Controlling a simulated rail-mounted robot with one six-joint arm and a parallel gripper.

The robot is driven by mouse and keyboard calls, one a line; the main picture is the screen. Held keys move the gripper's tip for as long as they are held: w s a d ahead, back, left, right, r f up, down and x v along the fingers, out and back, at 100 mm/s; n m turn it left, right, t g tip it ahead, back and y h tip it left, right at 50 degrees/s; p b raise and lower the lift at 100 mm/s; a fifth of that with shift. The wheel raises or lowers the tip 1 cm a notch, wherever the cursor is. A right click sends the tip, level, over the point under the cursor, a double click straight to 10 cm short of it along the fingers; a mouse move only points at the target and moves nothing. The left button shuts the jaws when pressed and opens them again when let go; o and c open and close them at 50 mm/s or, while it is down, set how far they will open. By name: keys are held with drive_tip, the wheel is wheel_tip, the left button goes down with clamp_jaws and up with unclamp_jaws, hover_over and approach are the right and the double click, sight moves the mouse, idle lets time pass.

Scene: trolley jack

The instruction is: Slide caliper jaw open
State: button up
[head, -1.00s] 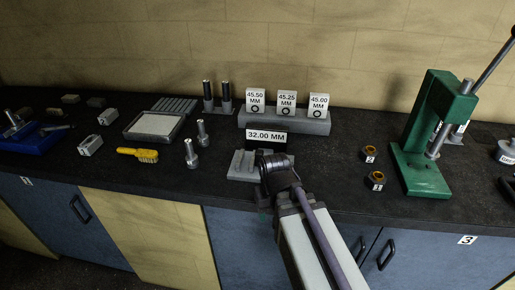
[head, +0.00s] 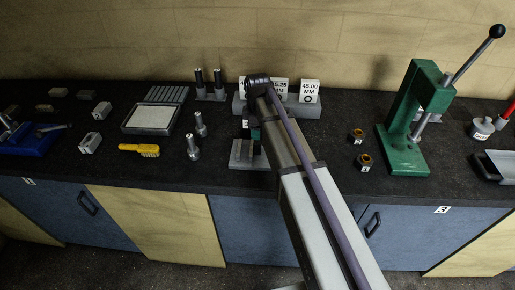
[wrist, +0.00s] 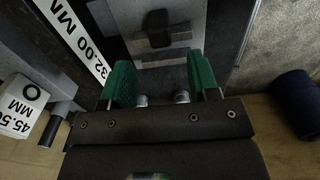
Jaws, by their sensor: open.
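The caliper stand is a grey plate (head: 262,160) on the bench, partly covered by my arm in the head view. In the wrist view, a pale metal caliper part (wrist: 165,58) with a dark knob (wrist: 158,28) lies ahead of my gripper (wrist: 162,78). My gripper's two green fingers are apart with nothing held between them. The knob lies beyond the fingertips, roughly in line with the gap. The "32.00 MM" sign (wrist: 80,38) stands to the left in the wrist view. In the head view my gripper is mostly hidden behind my arm.
A block with size tags (head: 309,91) stands behind the caliper stand. Two bronze rings (head: 364,160) and a green press (head: 404,145) stand to the right. A "45.50" tag (wrist: 20,103) shows at the wrist view's left.

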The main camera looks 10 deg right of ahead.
sight(257, 142)
wheel_tip(257, 142, down, 7)
drive_tip(key=b, duration=0.5)
drive_tip(key=shift+f, duration=0.2)
drive_tip(key=shift+r, duration=0.15)
clamp_jaws()
